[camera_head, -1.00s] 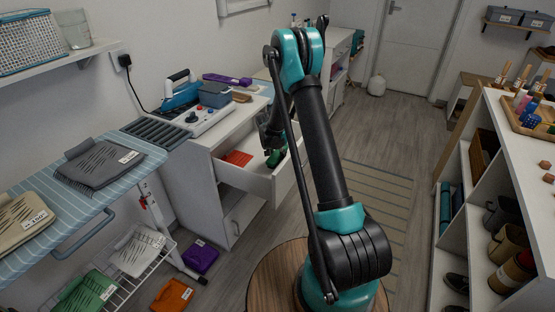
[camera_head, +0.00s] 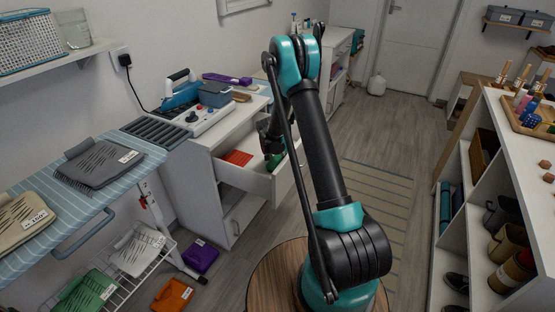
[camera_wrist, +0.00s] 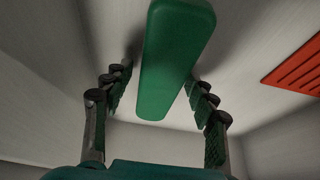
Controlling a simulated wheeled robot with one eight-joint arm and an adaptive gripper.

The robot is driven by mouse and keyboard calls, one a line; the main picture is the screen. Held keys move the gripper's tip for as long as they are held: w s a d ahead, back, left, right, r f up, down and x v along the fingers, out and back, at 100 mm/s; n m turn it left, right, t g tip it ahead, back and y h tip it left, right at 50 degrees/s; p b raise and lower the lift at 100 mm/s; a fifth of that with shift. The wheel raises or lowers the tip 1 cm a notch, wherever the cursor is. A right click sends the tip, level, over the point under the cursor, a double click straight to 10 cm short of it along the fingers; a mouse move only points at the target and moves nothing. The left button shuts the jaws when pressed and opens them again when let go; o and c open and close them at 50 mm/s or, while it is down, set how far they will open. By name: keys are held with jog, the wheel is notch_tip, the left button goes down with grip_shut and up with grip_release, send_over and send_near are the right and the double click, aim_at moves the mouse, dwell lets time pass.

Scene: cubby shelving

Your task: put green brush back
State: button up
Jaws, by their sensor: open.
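The green brush (camera_head: 275,162) lies in the open white drawer (camera_head: 262,186), towards its right end. In the wrist view the brush (camera_wrist: 172,60) is a smooth green bar with rounded edges, resting on the pale drawer floor with a shadow beside it. My gripper (camera_wrist: 161,82) is open, with one finger on each side of the brush's near end and a gap on both sides. In the head view my gripper (camera_head: 270,143) is just above the brush, partly hidden by my own arm.
A red-orange slotted piece (camera_head: 237,158) lies in the same drawer, left of the brush; it also shows in the wrist view (camera_wrist: 298,70). The drawer walls are close around my gripper. Blue and grey equipment (camera_head: 200,100) stands on the cabinet top above.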

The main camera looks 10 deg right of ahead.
jog(key=v, duration=1.2)
jog(key=shift+r, duration=0.2)
jog(key=shift+w, duration=0.1)
dwell(0.7)
